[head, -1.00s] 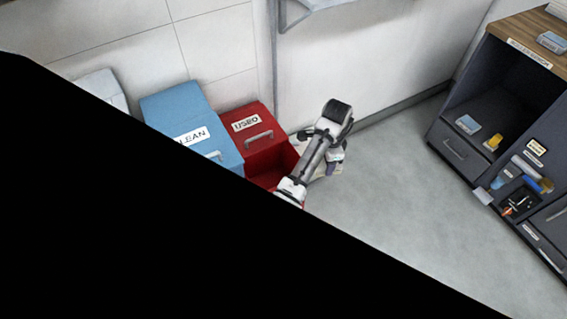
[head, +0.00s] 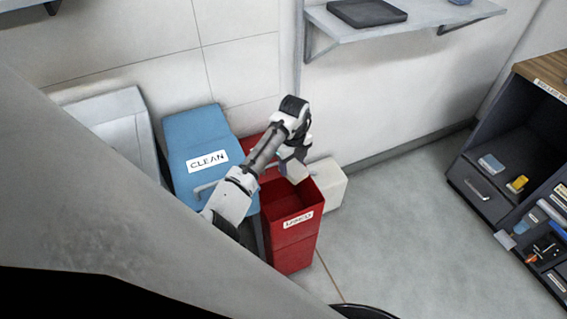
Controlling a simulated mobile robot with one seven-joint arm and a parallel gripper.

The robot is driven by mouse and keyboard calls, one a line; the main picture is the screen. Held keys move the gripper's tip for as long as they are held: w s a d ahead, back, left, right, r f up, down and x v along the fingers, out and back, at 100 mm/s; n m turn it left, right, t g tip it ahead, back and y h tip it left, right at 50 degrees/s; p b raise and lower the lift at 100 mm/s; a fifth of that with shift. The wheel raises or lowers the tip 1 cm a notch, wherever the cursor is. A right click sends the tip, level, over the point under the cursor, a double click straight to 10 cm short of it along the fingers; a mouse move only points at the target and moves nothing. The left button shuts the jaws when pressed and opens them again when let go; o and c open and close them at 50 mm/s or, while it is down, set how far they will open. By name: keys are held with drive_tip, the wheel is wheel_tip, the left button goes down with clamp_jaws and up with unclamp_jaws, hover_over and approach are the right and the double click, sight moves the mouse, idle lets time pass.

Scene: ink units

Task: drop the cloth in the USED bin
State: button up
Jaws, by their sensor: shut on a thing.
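The red bin (head: 292,245) stands open right of the blue bin, with a white label on its front that is too blurred to read surely. A red part (head: 250,142) behind my arm looks like its raised lid. My gripper (head: 294,161) points down over the bin's opening, near its back edge. It is shut on a small pale grey-beige piece, apparently the cloth (head: 298,174). The cloth hangs at or just above the opening; I cannot tell its exact height. My fingertips are not clearly visible.
A blue bin (head: 190,130) marked CLEAN stands left of the red bin, its lid down. A cream box (head: 328,186) stands behind right. A wall shelf (head: 415,22) holds a dark tray (head: 367,12). A dark cabinet (head: 490,170) is at right. The floor between is clear.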

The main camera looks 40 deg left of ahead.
wheel_tip(320, 180, down, 6)
drive_tip(key=b, duration=0.3)
drive_tip(key=shift+r+b, duration=0.25)
drive_tip(key=shift+b, duration=0.15)
drive_tip(key=o, duration=1)
drive_tip(key=shift+o, duration=0.2)
wheel_tip(320, 180, up, 14)
drive_tip(key=shift+f+b, duration=0.1)
drive_tip(key=shift+b, duration=0.8)
drive_tip(key=shift+w+d, duration=0.1)
